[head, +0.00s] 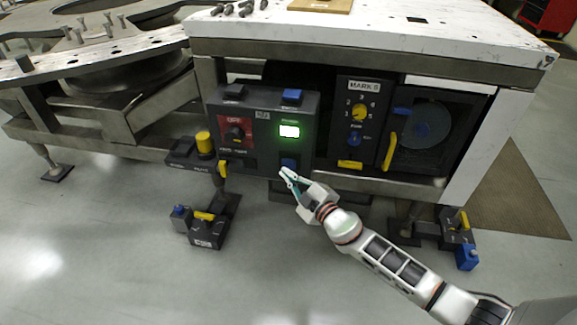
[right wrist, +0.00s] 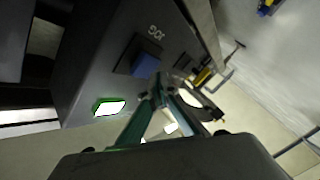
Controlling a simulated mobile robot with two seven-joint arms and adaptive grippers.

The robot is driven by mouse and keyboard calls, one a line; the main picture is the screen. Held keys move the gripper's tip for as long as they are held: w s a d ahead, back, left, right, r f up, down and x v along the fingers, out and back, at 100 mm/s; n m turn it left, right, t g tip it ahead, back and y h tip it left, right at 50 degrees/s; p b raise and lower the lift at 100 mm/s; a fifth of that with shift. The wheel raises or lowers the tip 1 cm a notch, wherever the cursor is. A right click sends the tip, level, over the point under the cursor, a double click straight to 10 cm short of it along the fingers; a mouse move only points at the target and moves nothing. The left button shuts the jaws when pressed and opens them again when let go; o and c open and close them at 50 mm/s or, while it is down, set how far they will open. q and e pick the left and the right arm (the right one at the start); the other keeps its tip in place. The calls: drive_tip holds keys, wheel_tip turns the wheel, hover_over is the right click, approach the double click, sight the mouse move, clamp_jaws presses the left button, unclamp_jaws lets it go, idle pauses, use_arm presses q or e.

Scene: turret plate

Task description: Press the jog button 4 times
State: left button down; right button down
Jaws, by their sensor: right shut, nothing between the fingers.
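The jog button (head: 289,163) is a blue square button low on the dark control panel (head: 262,160). It also shows in the right wrist view (right wrist: 145,64), beside a small white label. My right gripper (head: 286,174) is shut and empty, with its fingertips just below and in front of the button. In the right wrist view its fingers (right wrist: 161,88) point at the button's near edge; I cannot tell if they touch it. My left gripper is not in view.
A green lit display (head: 289,131) and another blue button (head: 292,96) sit above the jog button. A red-backed knob (head: 236,132) is left, and a box with a yellow dial (head: 361,112) is right. Small dark pedal boxes (head: 207,230) stand on the floor.

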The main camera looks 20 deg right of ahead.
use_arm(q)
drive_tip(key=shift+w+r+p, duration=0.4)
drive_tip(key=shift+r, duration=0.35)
use_arm(e)
drive_tip(key=s+a, duration=0.2)
drive_tip(key=s, duration=0.2)
drive_tip(key=shift+s+a, duration=0.1)
drive_tip(key=shift+a, duration=0.3)
